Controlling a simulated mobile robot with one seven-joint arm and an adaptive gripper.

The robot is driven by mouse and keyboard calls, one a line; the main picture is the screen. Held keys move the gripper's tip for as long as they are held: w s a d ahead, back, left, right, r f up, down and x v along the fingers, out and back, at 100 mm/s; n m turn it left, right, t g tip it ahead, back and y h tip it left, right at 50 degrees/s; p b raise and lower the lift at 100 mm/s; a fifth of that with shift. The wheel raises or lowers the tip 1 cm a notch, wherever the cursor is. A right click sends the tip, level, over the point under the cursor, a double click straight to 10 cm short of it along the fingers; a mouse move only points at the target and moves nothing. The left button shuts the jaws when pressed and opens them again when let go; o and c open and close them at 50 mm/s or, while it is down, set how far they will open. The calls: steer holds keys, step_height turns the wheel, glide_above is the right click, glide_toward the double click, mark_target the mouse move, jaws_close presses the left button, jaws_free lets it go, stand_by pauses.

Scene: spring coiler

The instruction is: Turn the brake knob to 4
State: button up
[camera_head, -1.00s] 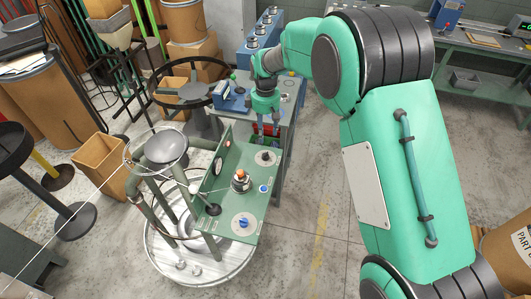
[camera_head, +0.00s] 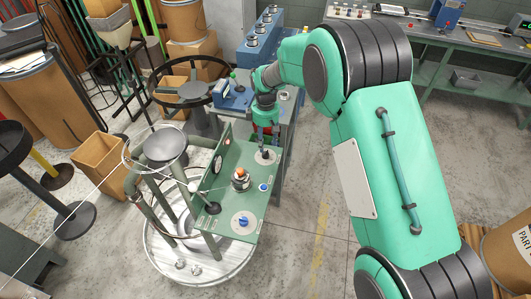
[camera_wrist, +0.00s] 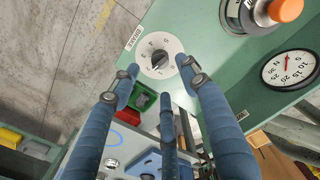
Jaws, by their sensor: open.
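The brake knob (camera_wrist: 160,60) is a small black knob at the centre of a round white dial (camera_wrist: 172,47) with numbers around it. A small label plate (camera_wrist: 133,39) sits beside the dial; its lettering is hard to read. In the head view the dial (camera_head: 271,160) is at the far end of the green panel (camera_head: 222,186). My gripper (camera_head: 269,146) is open, directly over this knob. In the wrist view its blue fingers (camera_wrist: 157,70) are spread around the dial, with nothing held between them. I cannot tell for sure which number the knob points to.
On the same panel are an orange-topped knob (camera_head: 240,174), a blue button (camera_head: 263,188) and a second dial with a blue knob (camera_head: 243,222). A pressure-style gauge (camera_wrist: 288,69) is on the adjoining upright face. Floor to the panel's right is clear.

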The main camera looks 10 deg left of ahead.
mark_target(266, 152)
step_height(266, 152, down, 7)
steer(key=shift+r+b, duration=0.1)
steer(key=shift+b, duration=0.3)
jaws_close()
